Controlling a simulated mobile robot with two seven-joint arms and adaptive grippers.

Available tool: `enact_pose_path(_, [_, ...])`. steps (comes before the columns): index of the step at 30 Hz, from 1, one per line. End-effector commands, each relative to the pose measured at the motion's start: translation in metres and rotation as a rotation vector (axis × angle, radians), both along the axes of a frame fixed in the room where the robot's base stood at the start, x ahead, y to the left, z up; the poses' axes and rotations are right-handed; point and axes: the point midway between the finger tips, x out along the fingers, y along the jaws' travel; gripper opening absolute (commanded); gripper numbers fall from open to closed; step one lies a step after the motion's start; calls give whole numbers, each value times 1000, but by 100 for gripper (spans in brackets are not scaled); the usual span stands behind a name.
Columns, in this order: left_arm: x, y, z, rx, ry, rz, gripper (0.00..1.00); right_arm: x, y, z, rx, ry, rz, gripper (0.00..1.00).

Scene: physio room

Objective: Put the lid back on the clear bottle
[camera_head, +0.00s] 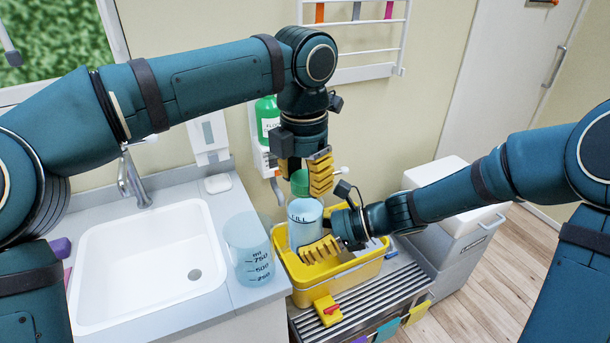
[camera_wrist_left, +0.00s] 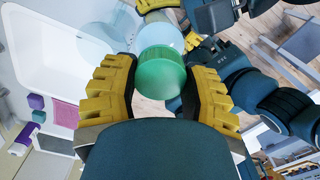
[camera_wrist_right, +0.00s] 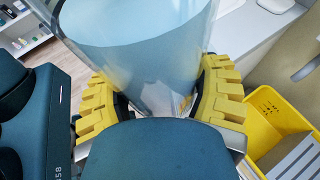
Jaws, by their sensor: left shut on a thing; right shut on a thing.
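The green lid (camera_head: 299,184) is between the yellow fingers of my left gripper (camera_head: 306,176), which is shut on it. It also shows in the left wrist view (camera_wrist_left: 158,76). The clear bottle (camera_head: 304,214), with pale blue contents and a fill mark, is upright just below the lid. My right gripper (camera_head: 322,248) is shut on the bottle from the side; the bottle also fills the top of the right wrist view (camera_wrist_right: 150,60). The lid is roughly over the bottle's mouth. I cannot tell whether they touch.
A yellow crate (camera_head: 352,279) on a slatted metal surface (camera_head: 375,304) is below and behind the bottle. A clear measuring jug (camera_head: 250,255) stands left of it beside the white sink (camera_head: 150,265).

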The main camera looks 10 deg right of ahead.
Motion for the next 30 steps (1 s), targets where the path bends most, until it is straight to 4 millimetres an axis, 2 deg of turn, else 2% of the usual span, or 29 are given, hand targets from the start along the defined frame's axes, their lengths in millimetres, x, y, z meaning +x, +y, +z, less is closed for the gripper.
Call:
enact_pose_path(8, [0,0,0,0,-1,-8,38,0,0,1,1,-2,2,0])
enact_pose_path(9, [0,0,0,0,-1,-7,56,0,0,1,1,-2,2,0])
enact_pose_path(11, [0,0,0,0,-1,-7,76,0,0,1,1,-2,2,0])
enact_pose_path(21, [0,0,2,-1,-2,-6,76,0,0,1,1,-1,0,0])
enact_pose_path(30, [0,-1,37,-3,-3,-7,76,0,0,1,1,-1,0,0])
